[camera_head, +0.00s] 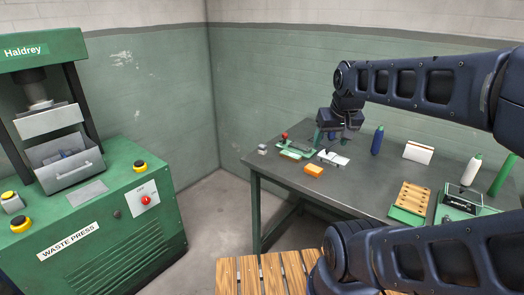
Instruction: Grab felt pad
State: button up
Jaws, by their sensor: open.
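A small orange block (313,170) lies flat on the dark workbench (360,183), near its front edge. It may be the felt pad, but I cannot tell for sure at this size. A flat white piece (333,158) with a dark part on it lies just behind and to the right of it. My gripper (333,138) hangs over the bench above and behind these two, fingers downward. It is open, and no held object shows. The fingertips are small and dark, so their exact height above the bench is unclear.
A green fixture with a red knob (289,148) stands left of my gripper. A dark blue bottle (377,141) and white box (418,152) stand to the right. Farther right are a wooden rack (411,197) and white bottle (471,170). A green waste press (105,215) stands left.

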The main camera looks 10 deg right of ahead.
jog(key=m+g+h, duration=0.1)
jog(key=m+h, duration=0.2)
jog(key=m, duration=0.5)
send_over(262, 145)
jog(key=s, duration=0.2)
jog(key=f, duration=2.4)
jog(key=shift+w+a+f, duration=0.2)
jog(key=shift+a, duration=0.2)
jog(key=shift+a+x, duration=0.15)
jog(key=shift+x, duration=1.35)
jog(key=shift+a+x, duration=0.15)
jog(key=shift+x, duration=1.3)
jog(key=shift+s+f, duration=0.1)
jog(key=shift+s, duration=0.05)
jog(key=c, duration=1)
jog(key=shift+c, duration=0.2)
